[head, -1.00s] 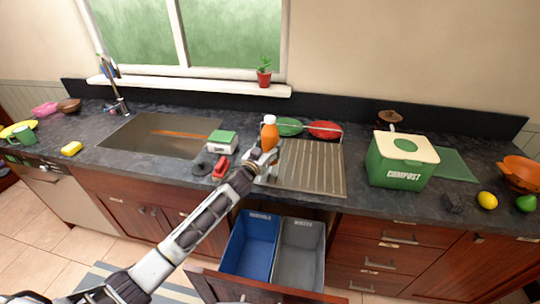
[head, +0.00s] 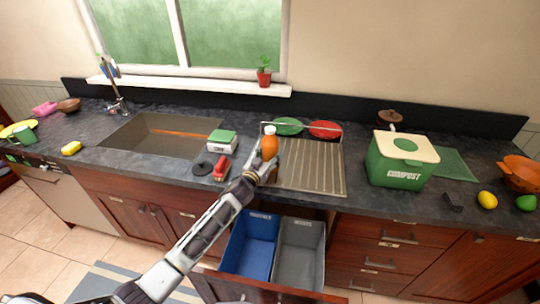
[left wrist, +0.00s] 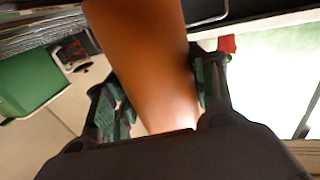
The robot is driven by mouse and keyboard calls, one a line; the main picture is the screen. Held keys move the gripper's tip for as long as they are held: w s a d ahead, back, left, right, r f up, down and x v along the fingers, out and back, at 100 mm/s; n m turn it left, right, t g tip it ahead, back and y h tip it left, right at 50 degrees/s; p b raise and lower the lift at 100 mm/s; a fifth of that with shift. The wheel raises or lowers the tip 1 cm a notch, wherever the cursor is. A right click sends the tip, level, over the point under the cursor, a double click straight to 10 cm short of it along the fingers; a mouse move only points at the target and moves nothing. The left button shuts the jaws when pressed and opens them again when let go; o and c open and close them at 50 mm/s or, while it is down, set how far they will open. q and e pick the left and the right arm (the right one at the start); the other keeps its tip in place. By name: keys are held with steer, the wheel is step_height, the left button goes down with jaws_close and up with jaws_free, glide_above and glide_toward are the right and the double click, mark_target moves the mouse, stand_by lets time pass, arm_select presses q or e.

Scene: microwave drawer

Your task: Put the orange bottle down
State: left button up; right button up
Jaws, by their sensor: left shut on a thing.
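The orange bottle (head: 270,146) with a white cap is upright at the left end of the ribbed drainboard. My left gripper (head: 264,166) is shut on it from the front. In the left wrist view the bottle (left wrist: 150,60) fills the middle between the two fingers of my left gripper (left wrist: 155,95). The bottle's base is hidden behind the gripper in the head view, so I cannot tell whether it touches the surface. My right gripper is not in view.
The drainboard (head: 315,172) is clear to the right of the bottle. A rack with green and red plates (head: 325,129) stands behind. A compost box (head: 403,160) is further right. An open drawer with blue (head: 251,245) and grey (head: 300,250) bins lies below.

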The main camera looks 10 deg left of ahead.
mark_target(267, 160)
arm_select(q)
steer(key=o, duration=1)
steer(key=shift+b+v, duration=0.3)
steer(key=shift+v, duration=0.95)
steer(key=shift+b+v, duration=0.35)
steer(key=shift+v, duration=1.15)
steer(key=shift+b+v, duration=0.45)
steer(key=shift+v, duration=3.75)
steer(key=shift+d+f, duration=0.1)
steer(key=shift+d, duration=0.1)
